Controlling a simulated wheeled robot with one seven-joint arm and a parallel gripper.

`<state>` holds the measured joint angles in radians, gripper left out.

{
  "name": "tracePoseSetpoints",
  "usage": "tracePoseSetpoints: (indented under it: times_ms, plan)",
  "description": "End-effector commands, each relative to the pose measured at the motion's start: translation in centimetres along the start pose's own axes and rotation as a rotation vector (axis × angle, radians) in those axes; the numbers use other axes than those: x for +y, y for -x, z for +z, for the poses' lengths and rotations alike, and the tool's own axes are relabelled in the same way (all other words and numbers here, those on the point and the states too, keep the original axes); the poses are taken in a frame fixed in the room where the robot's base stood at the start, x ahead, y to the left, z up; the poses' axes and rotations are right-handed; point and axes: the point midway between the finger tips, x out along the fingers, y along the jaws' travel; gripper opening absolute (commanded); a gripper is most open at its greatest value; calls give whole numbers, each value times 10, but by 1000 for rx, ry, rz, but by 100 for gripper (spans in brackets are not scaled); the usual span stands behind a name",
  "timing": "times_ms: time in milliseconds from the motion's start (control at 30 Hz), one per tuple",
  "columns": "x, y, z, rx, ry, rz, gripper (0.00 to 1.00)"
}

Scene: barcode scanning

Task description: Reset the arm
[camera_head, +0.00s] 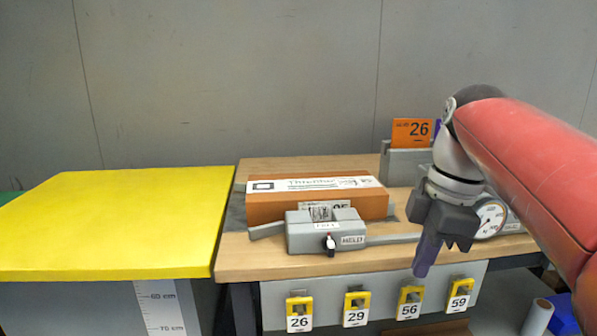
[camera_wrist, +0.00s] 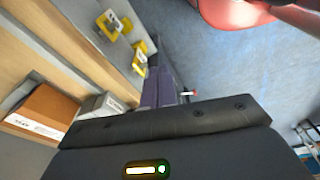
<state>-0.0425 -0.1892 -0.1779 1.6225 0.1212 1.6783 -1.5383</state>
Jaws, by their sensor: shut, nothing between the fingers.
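My red arm reaches in from the right in the head view. My gripper (camera_head: 430,257) points down in front of the right part of the wooden table (camera_head: 300,260). Its purple fingers are together with nothing between them. In the wrist view the shut fingers (camera_wrist: 158,92) show beyond the dark gripper body, over the blue-grey floor beside the table edge.
An orange-brown box (camera_head: 262,205) with a white label lies on the table behind a grey fixture (camera_head: 310,238). Yellow numbered tags (camera_head: 355,307) hang along the front. A yellow-topped table (camera_head: 110,225) is at left, bare.

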Motion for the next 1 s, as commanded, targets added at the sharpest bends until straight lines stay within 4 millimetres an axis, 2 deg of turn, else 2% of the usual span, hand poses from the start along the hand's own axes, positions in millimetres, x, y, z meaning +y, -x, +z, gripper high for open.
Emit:
tracePoseSetpoints:
  times_ms: [167,367,600,700,833,1000]
  plan:
    - [-15,-18,1,1,-188,59,0]
    - [-38,-50,3,22,-501,161,0]
    - [-79,-116,8,135,-1034,342,0]
    - [-91,-138,11,194,-1195,391,0]
    - [-99,-154,14,245,-1317,426,0]
    - [-101,-159,14,264,-1359,436,0]
